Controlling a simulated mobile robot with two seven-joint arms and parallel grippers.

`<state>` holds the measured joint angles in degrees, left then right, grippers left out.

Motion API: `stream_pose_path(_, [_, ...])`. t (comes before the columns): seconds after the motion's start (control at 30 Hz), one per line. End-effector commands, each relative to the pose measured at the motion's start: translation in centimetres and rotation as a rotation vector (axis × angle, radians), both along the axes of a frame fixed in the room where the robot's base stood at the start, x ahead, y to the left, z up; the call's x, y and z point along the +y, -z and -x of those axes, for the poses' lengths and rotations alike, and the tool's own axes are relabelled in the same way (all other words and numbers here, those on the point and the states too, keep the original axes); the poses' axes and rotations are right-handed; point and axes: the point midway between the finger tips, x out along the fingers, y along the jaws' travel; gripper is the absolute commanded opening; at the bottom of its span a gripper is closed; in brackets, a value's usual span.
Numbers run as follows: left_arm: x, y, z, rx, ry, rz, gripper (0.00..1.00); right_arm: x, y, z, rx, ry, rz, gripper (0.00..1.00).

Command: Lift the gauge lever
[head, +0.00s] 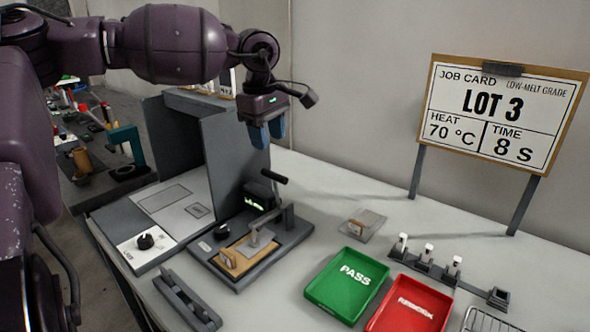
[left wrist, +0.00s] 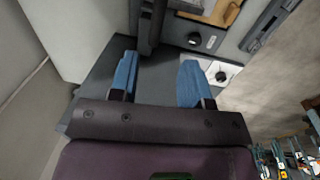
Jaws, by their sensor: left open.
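The gauge lever (head: 280,178) has a black handle and stands up at the back of a grey gauge fixture (head: 290,240), next to a small lit display (head: 262,198). A grey clamp plate (head: 261,240) rests over a tan block on the fixture. My left gripper (head: 264,138), with blue fingers, is open and empty above and behind the lever, apart from it. In the left wrist view the open fingers (left wrist: 158,80) face a dark upright part that I cannot identify for sure. My right gripper is not in view.
A green PASS tray (head: 347,284) and a red REWORK tray (head: 409,306) lie to the right. A job card (head: 502,112) stands behind.

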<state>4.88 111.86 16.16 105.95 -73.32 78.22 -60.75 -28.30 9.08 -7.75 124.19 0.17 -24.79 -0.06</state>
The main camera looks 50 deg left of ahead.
Motion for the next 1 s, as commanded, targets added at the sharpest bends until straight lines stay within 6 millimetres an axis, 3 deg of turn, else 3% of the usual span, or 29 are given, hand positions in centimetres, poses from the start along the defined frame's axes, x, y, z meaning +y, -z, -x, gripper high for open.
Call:
stream_pose_path(0.23, [0.0,1.4,-0.2,0.004,0.003,-0.004,0.44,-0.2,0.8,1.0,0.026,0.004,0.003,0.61])
stream_pose_path(0.5, [0.1,6.2,-0.7,0.01,0.003,-0.002,0.44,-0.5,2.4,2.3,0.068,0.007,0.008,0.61])
stream_pose_path(0.73, [0.1,9.4,-1.1,0.007,0.002,-0.003,0.44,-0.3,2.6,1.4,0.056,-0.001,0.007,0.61])
stream_pose_path(1.0, [0.1,10.8,-1.2,0.002,0.002,-0.003,0.44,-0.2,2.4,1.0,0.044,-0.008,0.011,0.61])
